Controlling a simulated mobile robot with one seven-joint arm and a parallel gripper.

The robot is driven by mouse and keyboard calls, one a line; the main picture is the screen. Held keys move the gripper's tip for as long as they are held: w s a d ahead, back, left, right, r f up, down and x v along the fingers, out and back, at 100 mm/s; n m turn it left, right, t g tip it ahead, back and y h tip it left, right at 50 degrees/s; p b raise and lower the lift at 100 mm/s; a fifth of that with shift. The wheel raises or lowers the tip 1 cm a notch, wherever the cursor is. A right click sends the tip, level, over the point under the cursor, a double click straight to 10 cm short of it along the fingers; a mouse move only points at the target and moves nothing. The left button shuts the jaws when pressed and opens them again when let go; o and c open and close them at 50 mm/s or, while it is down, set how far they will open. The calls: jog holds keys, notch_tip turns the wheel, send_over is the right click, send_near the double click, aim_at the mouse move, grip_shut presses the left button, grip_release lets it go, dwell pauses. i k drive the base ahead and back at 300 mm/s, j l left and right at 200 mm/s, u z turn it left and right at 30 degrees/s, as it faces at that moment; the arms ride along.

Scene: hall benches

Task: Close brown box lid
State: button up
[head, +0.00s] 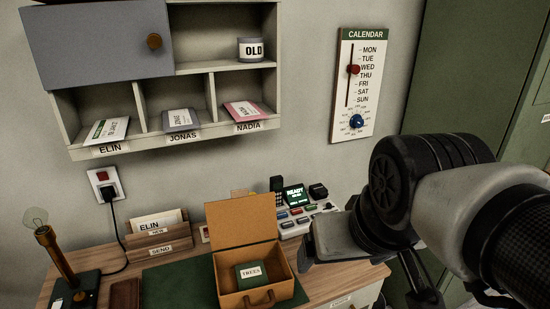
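The brown box (226,286) stands on the desk with its lid (242,218) open, standing up at the back and leaning slightly rearward. A green item labelled TREES (250,271) lies inside it. A brown handle (259,299) is on the box's front. My gripper (308,245) is just right of the box and its raised lid. The gripper's fingers are dark and partly hidden by the hand, so I cannot see whether they are open or touching the box.
A device with a READY screen (294,195) stands behind my gripper. A lamp (58,262), a letter holder (160,244) and a green mat (185,280) are left of the box. Wall cubbies (165,148) hang above; a calendar (358,85) is at right.

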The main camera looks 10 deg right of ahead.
aim_at(242, 219)
jog(key=i+l+u, duration=0.1)
jog(key=l, duration=0.6)
jog(key=i+l+u, duration=0.1)
jog(key=l, duration=0.6)
jog(key=i+l+u, duration=0.1)
jog(key=l, duration=0.65)
jog(key=i, duration=0.05)
